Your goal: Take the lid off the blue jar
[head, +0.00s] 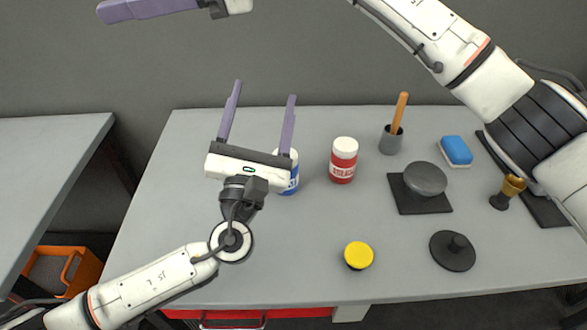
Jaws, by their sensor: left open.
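The blue jar (292,184) stands on the grey table, with a white lid (292,155) on top. It is partly hidden behind my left gripper's body and one finger. My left gripper (265,90) is open, with its two purple fingers apart and pointing toward the back of the table. I see nothing between its fingers, and I cannot tell whether it touches the jar. One purple finger of my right gripper (150,9) shows at the top left edge, and the rest is cut off.
A red jar (342,167) with a white lid stands just right of the blue jar. Further right are a grey cup (391,142) with a wooden handle, a round grey object (425,179), a blue sponge (456,150) and a black disc (452,252). A yellow-topped button (358,254) is in front.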

